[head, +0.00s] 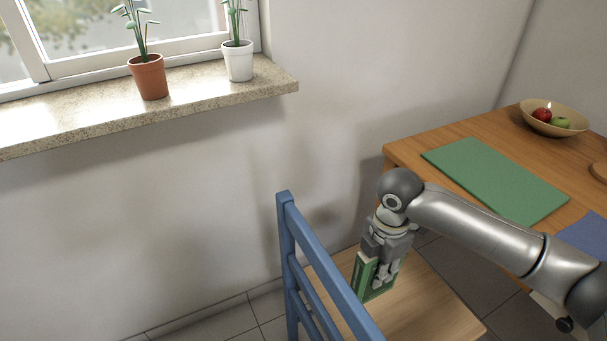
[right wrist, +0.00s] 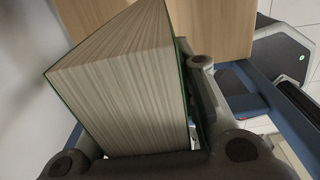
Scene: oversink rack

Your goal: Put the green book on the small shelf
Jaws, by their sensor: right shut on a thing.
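The green book (head: 364,278) is upright in my right gripper (head: 381,262), above the wooden seat of a blue chair. The right gripper is shut on it, with the fingers on its covers. In the right wrist view the book (right wrist: 125,85) fills the middle, its cream page edges facing the camera, and the gripper's fingers (right wrist: 150,140) lie on both sides of it. I cannot tell whether the book touches the seat. The small shelf is not in view. My left gripper is not in view.
The blue chair (head: 318,252) has its backrest left of the book. A wooden table (head: 405,152) at the right bears a green mat (head: 495,178) and a fruit bowl (head: 540,124). A windowsill (head: 200,108) with two potted plants is at upper left.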

